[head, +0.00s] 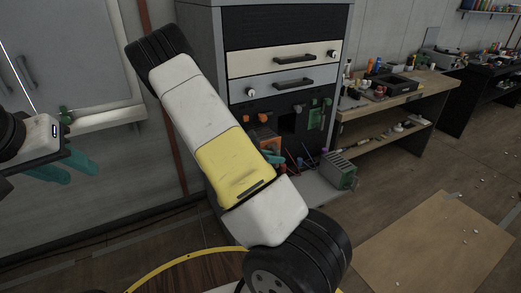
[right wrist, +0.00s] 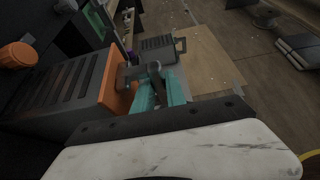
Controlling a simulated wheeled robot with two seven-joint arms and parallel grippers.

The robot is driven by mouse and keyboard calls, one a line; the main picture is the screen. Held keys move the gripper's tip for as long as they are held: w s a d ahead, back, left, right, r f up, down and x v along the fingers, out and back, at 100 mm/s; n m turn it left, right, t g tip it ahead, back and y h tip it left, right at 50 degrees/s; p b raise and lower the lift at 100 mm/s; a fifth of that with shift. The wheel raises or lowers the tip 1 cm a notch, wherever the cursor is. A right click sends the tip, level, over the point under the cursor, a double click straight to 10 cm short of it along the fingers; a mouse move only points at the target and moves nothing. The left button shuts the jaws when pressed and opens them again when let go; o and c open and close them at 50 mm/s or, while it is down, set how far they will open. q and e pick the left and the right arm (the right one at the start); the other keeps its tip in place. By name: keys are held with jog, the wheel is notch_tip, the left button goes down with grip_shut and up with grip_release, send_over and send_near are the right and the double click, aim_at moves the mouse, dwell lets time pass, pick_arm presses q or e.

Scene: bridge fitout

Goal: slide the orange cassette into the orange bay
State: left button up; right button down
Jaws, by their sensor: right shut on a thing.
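The orange cassette (right wrist: 62,95) has a dark slotted body and an orange end face with a grey handle (right wrist: 140,75). My right gripper (right wrist: 160,88) is shut on this handle with its teal fingers. In the head view, the cassette (head: 268,140) shows as orange at the cabinet's lower front, partly hidden by my right arm. My right gripper (head: 274,159) is just in front of it. The orange bay cannot be told apart clearly, nor how far the cassette is inside. My left gripper (head: 82,178) is at the far left, empty, its teal fingers apart.
The cabinet (head: 285,60) has drawers above a dark bay panel with a green unit (head: 315,114). A workbench (head: 415,90) is farther right. Open floor lies in front.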

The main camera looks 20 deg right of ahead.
jog(key=shift+w+a+f, duration=0.1)
jog(key=shift+w, duration=1.55)
jog(key=shift+w+a+f, duration=0.15)
jog(key=shift+w, duration=1.5)
jog(key=shift+w+a+f, duration=0.1)
jog(key=shift+w, duration=1.55)
jog(key=shift+f, duration=0.15)
jog(key=c, duration=1.3)
grip_release()
jog(key=shift+f, duration=0.1)
jog(key=v, duration=0.8)
